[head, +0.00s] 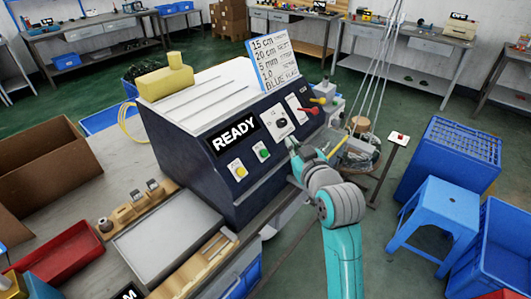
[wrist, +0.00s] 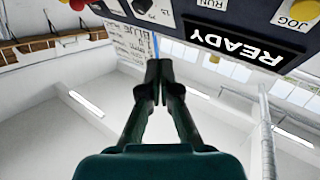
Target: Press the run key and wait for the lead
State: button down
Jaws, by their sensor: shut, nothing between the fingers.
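The machine (head: 200,150) has a dark sloped front panel with a READY display (head: 233,135), which shows upside down in the wrist view (wrist: 243,45). A green button (head: 262,152) sits below the display, right of a yellow button (head: 238,170). In the wrist view the yellow button (wrist: 307,8) is labelled JOG, and a RUN label (wrist: 212,3) shows at the top edge. My gripper (head: 291,144) is right of the green button, in front of the panel. In the wrist view its fingers (wrist: 158,68) are together and empty. I cannot tell whether they touch the panel.
A handwritten card (head: 275,60) stands on the machine. A red lever (head: 308,110) and a black knob (head: 281,122) are on the panel near my gripper. A blue stool (head: 445,205) and blue crates (head: 455,150) stand at the right. Green floor shows between them and the machine.

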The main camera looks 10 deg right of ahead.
aim_at(264, 153)
jog(key=shift+f, duration=0.1)
jog(key=w+a+f, duration=0.4)
jog(key=w+f, duration=0.1)
jog(key=shift+f, duration=0.4)
jog(key=shift+w+f, duration=0.15)
jog(key=shift+w, duration=0.1)
dwell(1.4)
jog(key=shift+w+a+f, duration=0.1)
jog(key=shift+f, duration=0.05)
